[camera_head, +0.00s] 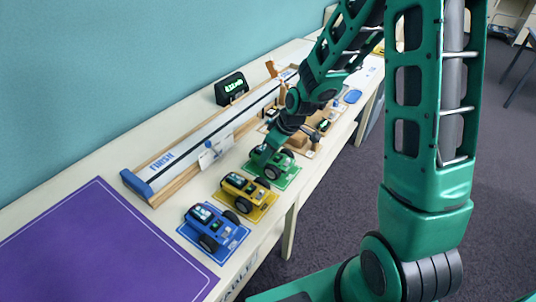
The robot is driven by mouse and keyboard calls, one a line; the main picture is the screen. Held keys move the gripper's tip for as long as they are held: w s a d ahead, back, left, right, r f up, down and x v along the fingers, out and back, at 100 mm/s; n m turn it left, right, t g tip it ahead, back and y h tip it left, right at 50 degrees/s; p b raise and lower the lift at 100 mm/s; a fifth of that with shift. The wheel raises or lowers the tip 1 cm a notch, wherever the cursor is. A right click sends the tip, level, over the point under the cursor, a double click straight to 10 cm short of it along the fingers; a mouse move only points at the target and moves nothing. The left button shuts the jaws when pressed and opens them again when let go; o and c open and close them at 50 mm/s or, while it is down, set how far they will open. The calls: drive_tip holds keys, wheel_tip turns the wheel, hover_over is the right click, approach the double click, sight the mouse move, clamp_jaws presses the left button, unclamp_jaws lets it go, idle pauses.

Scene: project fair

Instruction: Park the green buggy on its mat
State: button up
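The green buggy (281,163) with black wheels is at the green mat (288,180), at the far end of a row of three buggies. It appears to be over the mat, but I cannot tell whether its wheels touch it or how well it is centred. My gripper (266,153) is down at the back left part of the green buggy and covers some of it. The fingertips are too small and hidden to show whether they are open or shut on the buggy.
A yellow buggy (240,184) and a blue buggy (205,219) stand on matching mats nearer me. A long wooden track (165,184) with a FINISH label lies behind. A black timer (230,88) stands at the wall. A purple sheet (95,255) covers the near table.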

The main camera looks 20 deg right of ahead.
drive_tip(key=shift+f, duration=0.4)
idle(0.8)
drive_tip(key=o, duration=1.1)
drive_tip(key=shift+c, duration=0.2)
drive_tip(key=v, duration=1)
drive_tip(key=shift+r, duration=0.1)
drive_tip(key=shift+s+d+r, duration=0.15)
drive_tip(key=shift+d+r, duration=0.05)
drive_tip(key=shift+r, duration=0.05)
drive_tip(key=s+d+r+m+g+h, duration=0.1)
drive_tip(key=s+d+r+m, duration=0.15)
drive_tip(key=s+d, duration=0.3)
drive_tip(key=s+d+r+m+h, duration=0.1)
drive_tip(key=s+d+r+m, duration=0.1)
drive_tip(key=s+d+m, duration=0.4)
drive_tip(key=s+d+r+m+g, duration=0.1)
drive_tip(key=s+m, duration=0.1)
drive_tip(key=s, duration=0.6)
drive_tip(key=s+d+r+m+g, duration=0.1)
drive_tip(key=s+d+r+m, duration=0.1)
drive_tip(key=s, duration=0.7)
drive_tip(key=shift+s+d+r+m+g, duration=0.2)
drive_tip(key=shift+d+m+g, duration=0.15)
drive_tip(key=shift+m, duration=0.2)
